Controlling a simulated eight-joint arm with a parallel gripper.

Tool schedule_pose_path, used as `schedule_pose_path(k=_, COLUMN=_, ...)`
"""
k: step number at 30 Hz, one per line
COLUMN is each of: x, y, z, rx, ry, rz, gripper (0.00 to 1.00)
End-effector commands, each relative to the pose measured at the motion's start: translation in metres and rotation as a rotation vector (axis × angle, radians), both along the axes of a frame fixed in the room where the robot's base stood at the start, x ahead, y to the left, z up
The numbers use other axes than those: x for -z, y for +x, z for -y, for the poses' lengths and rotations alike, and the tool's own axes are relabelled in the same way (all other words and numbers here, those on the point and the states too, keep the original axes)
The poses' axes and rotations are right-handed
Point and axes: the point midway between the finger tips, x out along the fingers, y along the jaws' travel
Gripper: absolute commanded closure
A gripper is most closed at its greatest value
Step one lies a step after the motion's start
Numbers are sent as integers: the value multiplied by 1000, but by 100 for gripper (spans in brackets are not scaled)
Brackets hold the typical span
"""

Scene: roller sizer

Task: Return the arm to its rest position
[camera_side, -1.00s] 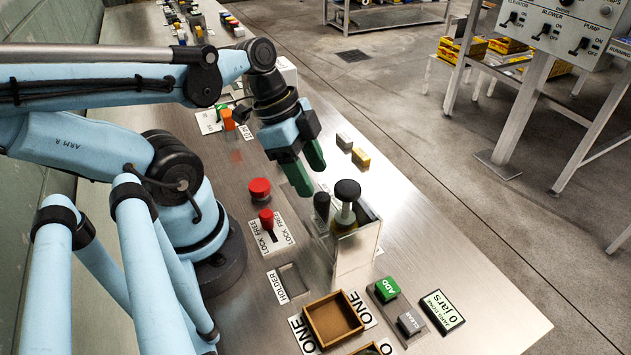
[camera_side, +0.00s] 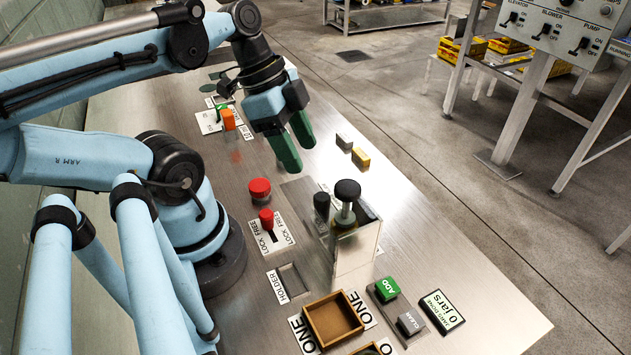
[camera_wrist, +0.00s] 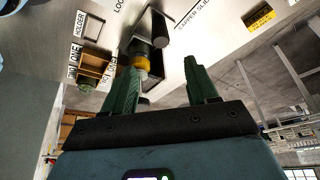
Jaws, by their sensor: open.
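My gripper (camera_side: 295,143) has green fingers and hangs above the steel bench, pointing down. It is open, and nothing shows between its fingers. It is behind and to the left of the clear box device with a black knob (camera_side: 347,190). In the wrist view my gripper (camera_wrist: 165,85) has its two green fingers apart, with the device's dark and yellow parts (camera_wrist: 142,60) beyond them.
A red button (camera_side: 260,188) and a red lock slider (camera_side: 266,217) stand near my arm's base. Grey (camera_side: 344,142) and yellow (camera_side: 361,157) blocks lie at right. A wooden tray (camera_side: 333,319), the green ADD button (camera_side: 387,288) and a jar counter (camera_side: 441,311) are in front.

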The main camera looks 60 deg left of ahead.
Motion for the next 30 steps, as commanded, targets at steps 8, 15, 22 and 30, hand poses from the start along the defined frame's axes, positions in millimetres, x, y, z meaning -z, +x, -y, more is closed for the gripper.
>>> schedule_pose_path(k=8, x=9, y=33, z=-4, rx=-284, ry=45, rz=21, gripper=42)
schedule_pose_path(k=15, x=8, y=74, z=4, rx=-606, ry=0, rz=138, gripper=42)
schedule_pose_path(k=22, x=3, y=94, z=14, rx=-751, ry=-76, rz=212, gripper=42)
schedule_pose_path(k=30, x=2, y=96, z=15, rx=-771, ry=-89, rz=220, gripper=42)
